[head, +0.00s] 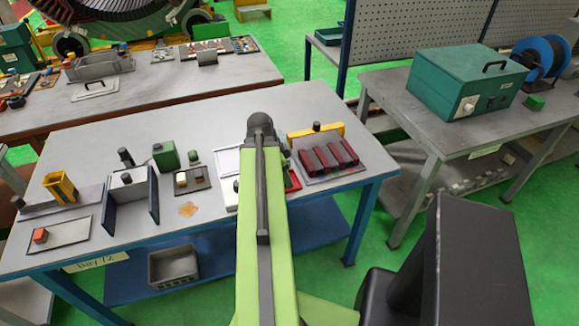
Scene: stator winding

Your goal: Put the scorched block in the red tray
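A red-rimmed tray (294,181) shows on the near workbench, just right of my green arm, which hides much of it. No block is clearly recognisable as scorched. A small dark tray (203,185) left of my arm holds small blocks: a pale one (181,179) and a darker, brownish one (199,174). A red-topped block (40,236) sits on a flat grey plate (72,233) at the bench's left end. My arm reaches over the bench, and its far joint hides what lies beneath. My gripper is not visible.
Dark red bars (328,158) lie on a plate right of my arm, before a yellow bar (327,131). A dark-sided fixture (127,190), a yellow holder (60,187) and a green container (165,155) stand on the left.

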